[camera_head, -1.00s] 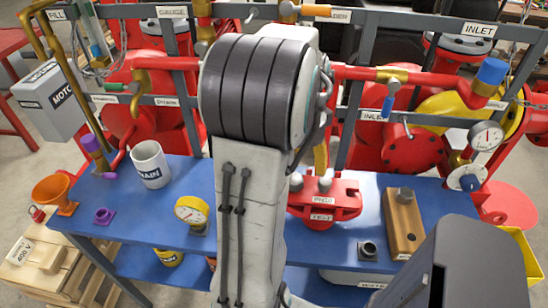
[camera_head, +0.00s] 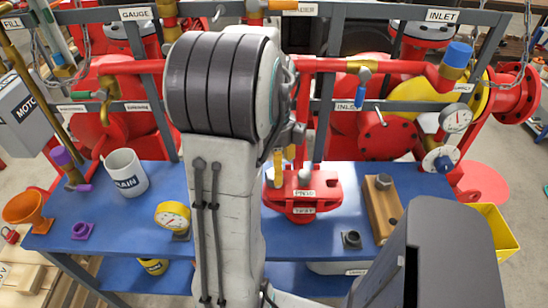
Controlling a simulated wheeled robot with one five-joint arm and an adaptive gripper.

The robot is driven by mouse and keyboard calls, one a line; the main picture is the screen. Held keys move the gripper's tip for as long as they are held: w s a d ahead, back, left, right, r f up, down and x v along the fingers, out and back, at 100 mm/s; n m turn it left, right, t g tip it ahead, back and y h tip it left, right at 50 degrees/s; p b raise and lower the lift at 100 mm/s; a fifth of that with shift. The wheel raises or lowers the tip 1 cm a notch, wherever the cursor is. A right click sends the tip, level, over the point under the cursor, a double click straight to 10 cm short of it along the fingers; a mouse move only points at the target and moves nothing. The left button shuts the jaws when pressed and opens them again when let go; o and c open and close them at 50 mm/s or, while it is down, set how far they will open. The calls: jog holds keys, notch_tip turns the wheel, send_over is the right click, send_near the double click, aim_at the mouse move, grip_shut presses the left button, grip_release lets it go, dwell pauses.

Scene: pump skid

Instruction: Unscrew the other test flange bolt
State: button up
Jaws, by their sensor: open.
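The red test flange (camera_head: 311,196) sits on the blue bench just right of my arm, with labels on its front. A grey bolt (camera_head: 304,179) stands on its top. Its left part lies close to my arm and gripper, so a second bolt there is hard to make out. A wooden block (camera_head: 383,212) with a grey hex bolt head (camera_head: 384,181) on top stands right of the flange.
A black socket-like piece (camera_head: 351,240) lies before the flange. The white drain mug (camera_head: 125,173) and yellow gauge (camera_head: 173,216) stand left of my arm. Red pipework (camera_head: 390,67) and a grey frame rise behind. A yellow bin (camera_head: 497,232) is at the right.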

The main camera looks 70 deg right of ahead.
jog(key=shift+f, duration=2.5)
jog(key=shift+c, duration=0.2)
jog(key=c, duration=1.2)
jog(key=shift+c, duration=0.4)
